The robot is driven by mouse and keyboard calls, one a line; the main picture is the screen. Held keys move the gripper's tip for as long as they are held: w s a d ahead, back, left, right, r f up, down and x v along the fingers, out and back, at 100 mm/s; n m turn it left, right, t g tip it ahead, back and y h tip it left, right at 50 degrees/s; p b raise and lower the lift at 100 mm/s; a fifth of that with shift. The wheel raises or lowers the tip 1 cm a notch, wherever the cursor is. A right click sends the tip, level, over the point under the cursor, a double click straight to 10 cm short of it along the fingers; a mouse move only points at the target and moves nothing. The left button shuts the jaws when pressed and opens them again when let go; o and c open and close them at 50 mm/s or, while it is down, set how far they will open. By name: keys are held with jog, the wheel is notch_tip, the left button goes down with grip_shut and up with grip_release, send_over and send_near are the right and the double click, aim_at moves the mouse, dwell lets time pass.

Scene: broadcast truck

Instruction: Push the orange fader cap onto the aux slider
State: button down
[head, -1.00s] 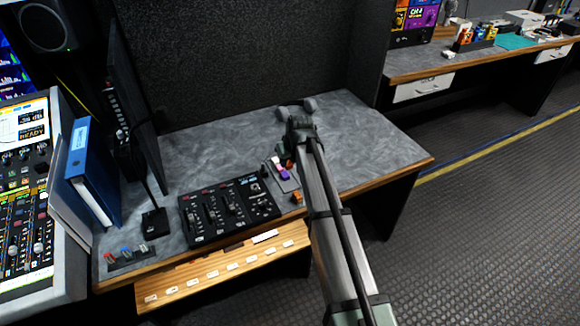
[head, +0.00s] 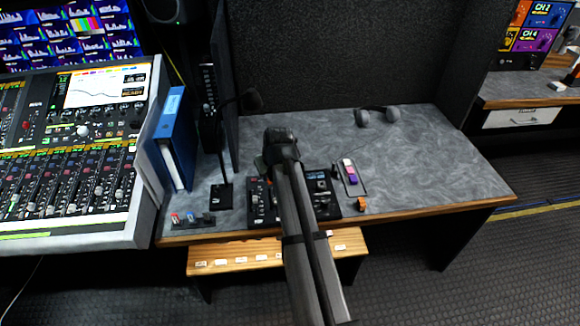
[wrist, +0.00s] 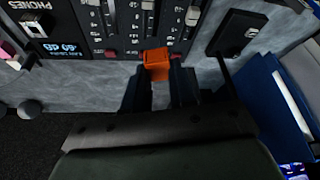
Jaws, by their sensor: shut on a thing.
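In the wrist view, my gripper (wrist: 158,84) is shut on an orange fader cap (wrist: 157,62), held between the two fingertips. The black mixer (wrist: 125,25) with its slider slots and pale markings lies just beyond the cap. I cannot tell whether the cap touches the mixer or which slider is the aux one. In the head view, my arm crosses in front of the small mixer (head: 326,208) and hides its middle.
A small tray (head: 362,188) of white, pink and purple caps lies right of the mixer, with an orange piece (head: 361,204) near it. A microphone base (head: 221,196) and blue binder (head: 174,140) stand left. Headphones (head: 377,115) lie at the back; the desk's right side is clear.

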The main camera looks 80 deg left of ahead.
jog(key=shift+w+d+m, duration=0.15)
jog(key=shift+d+m, duration=0.35)
jog(key=shift+d, duration=0.7)
jog(key=shift+w+d+m+t, duration=0.1)
jog(key=shift+w+m+t, duration=0.2)
jog(key=shift+m, duration=0.35)
jog(key=shift+w+d+m+t, duration=0.1)
jog(key=shift+m+t, duration=0.3)
jog(key=shift+m, duration=0.25)
jog(key=shift+f, duration=0.1)
jog(key=shift+f, duration=2.8)
jog(key=shift+f, duration=1.4)
jog(key=c, duration=0.8)
grip_release()
jog(key=shift+c, duration=0.2)
